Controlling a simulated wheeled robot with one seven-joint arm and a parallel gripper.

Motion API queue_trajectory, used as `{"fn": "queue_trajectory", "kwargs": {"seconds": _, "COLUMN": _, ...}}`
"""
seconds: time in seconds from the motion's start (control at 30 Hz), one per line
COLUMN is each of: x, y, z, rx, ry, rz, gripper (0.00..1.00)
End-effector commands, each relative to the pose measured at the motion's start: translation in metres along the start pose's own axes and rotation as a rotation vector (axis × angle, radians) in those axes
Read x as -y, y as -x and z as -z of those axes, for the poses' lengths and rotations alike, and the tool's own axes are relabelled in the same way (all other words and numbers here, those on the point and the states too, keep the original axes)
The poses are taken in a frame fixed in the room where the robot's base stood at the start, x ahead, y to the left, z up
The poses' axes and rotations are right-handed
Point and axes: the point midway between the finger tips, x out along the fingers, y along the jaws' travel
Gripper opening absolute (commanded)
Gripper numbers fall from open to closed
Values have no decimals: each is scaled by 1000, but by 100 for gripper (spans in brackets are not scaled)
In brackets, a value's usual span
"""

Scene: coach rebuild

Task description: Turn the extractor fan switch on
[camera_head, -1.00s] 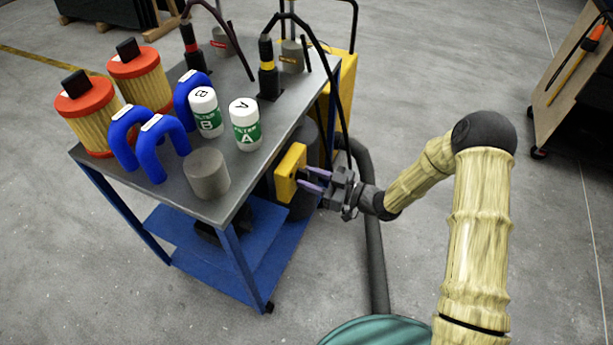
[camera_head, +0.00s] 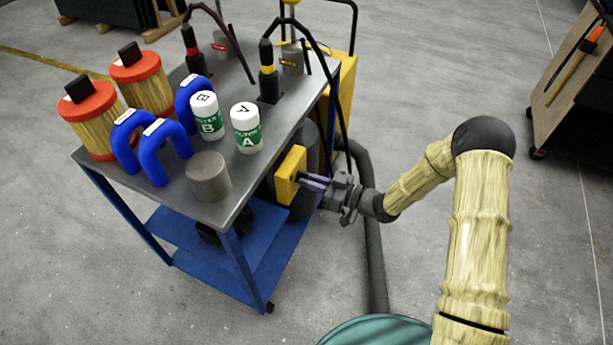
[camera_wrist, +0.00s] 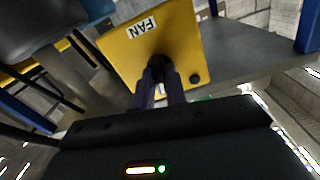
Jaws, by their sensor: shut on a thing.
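The yellow fan switch box (camera_head: 290,172) is at the right side of the cart, just below its top. In the wrist view the box (camera_wrist: 128,48) fills the upper middle and carries a white FAN label (camera_wrist: 141,27). A dark switch lever (camera_wrist: 159,63) stands out from its face, with a small dark round spot (camera_wrist: 195,79) near a corner. My gripper (camera_head: 304,180) reaches in from the right. In the wrist view its purple fingers (camera_wrist: 160,84) are shut on the lever and hide part of it. I cannot tell the lever's exact position.
The cart top (camera_head: 235,190) holds a grey cylinder (camera_head: 208,176), filter bottles A (camera_head: 246,128) and B (camera_head: 207,118), blue hoses (camera_head: 165,152) and orange-capped filters (camera_head: 92,120). A dark hose (camera_head: 374,255) runs down beside my forearm. Open floor lies to the right.

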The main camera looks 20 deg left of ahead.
Motion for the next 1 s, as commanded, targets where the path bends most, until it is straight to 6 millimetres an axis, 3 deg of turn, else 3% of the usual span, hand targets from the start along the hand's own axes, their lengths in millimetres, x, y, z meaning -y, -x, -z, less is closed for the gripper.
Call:
{"fn": "queue_trajectory", "kwargs": {"seconds": 0.53, "x": 1, "y": 0, "z": 1, "rx": 0, "ry": -328, "rz": 1, "gripper": 0}}
{"fn": "queue_trajectory", "kwargs": {"seconds": 1.0, "x": 1, "y": 0, "z": 2, "rx": 0, "ry": -399, "rz": 1, "gripper": 0}}
